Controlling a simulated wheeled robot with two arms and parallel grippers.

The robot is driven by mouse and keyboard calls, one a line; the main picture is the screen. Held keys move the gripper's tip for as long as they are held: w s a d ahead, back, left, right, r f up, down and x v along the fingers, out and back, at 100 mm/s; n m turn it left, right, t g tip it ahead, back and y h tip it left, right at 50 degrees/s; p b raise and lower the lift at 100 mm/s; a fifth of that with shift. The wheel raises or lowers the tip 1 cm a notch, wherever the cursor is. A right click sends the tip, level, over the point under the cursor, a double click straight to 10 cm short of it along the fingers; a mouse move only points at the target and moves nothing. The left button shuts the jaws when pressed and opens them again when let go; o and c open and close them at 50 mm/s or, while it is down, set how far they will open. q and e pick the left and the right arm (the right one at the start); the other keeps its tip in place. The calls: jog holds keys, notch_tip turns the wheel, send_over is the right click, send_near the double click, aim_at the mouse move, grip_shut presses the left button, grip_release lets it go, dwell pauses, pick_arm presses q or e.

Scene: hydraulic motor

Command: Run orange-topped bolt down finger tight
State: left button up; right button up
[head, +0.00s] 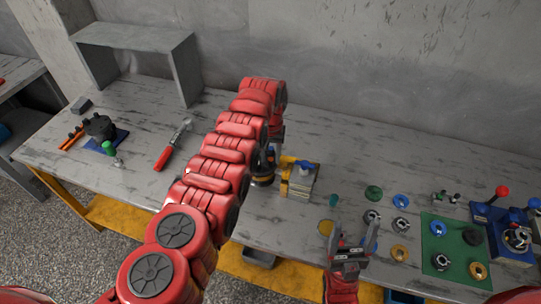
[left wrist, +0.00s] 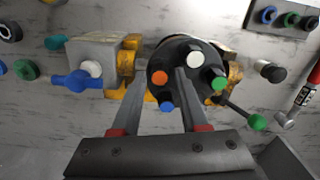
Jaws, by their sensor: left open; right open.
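The black round motor (left wrist: 188,62) is seen face-on in the left wrist view, with orange, white, green and blue bolt tops on its face. The orange-topped bolt (left wrist: 159,78) is at the face's left side. My left gripper (left wrist: 161,77) is open, its two fingers reaching to the motor face with the orange top between them in the picture; contact cannot be told. In the head view, the motor (head: 262,168) is partly hidden behind my left arm. My right gripper (head: 355,242) is open and empty near the table's front edge.
A vise with yellow jaws (head: 300,180) and a blue handle (left wrist: 78,82) is beside the motor. A red-handled tool (head: 165,157) lies left. Several rings and a green mat (head: 455,225) lie right. A grey shelf (head: 135,38) stands back left. The back middle-right table is clear.

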pick_arm(q)
jog(key=shift+f+b, duration=0.7)
jog(key=shift+f, duration=0.05)
jog(key=shift+r, duration=0.25)
jog(key=shift+c, duration=0.3)
grip_shut()
jog(key=m, duration=0.2)
jog(key=shift+a+f+m+b, duration=0.1)
jog(key=shift+f+m+b, duration=0.1)
jog(key=shift+m+b, duration=0.15)
jog(key=shift+r+m, duration=0.15)
jog(key=shift+m, duration=0.3)
jog(key=shift+m+b, duration=0.35)
jog(key=shift+m, duration=0.35)
